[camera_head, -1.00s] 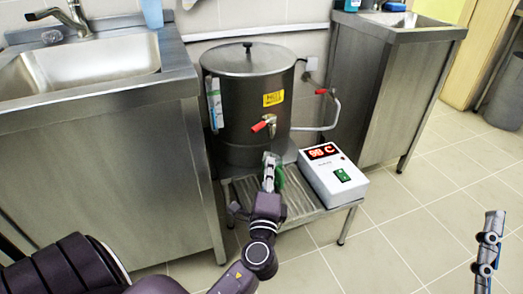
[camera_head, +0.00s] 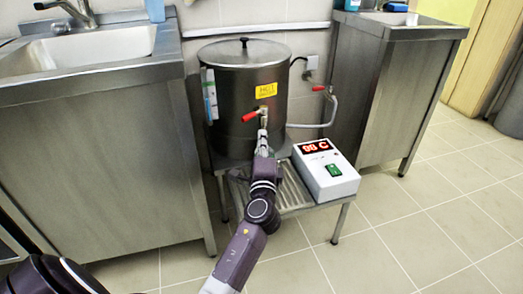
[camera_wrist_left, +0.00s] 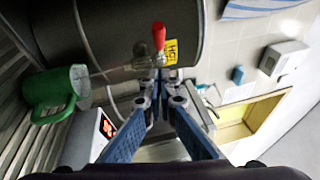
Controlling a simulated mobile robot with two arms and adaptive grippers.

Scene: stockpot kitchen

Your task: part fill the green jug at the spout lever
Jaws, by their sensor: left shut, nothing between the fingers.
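The green jug (camera_wrist_left: 52,90) shows in the left wrist view, below the spout of the steel boiler (camera_head: 232,100); in the head view my left arm hides it. A thin pale streak, apparently water, runs from the spout (camera_wrist_left: 146,62) towards the jug's mouth. The red spout lever (camera_head: 250,117) points left in the head view; it also shows in the left wrist view (camera_wrist_left: 158,36). My left gripper (camera_head: 263,137) is shut and empty, with its tips close to the spout and lever; I cannot tell whether they touch. My right gripper is out of view.
A second red-handled valve (camera_head: 319,88) and pipe are on the boiler's right. Steel sink units flank it. The tiled floor (camera_head: 400,220) at right is clear.

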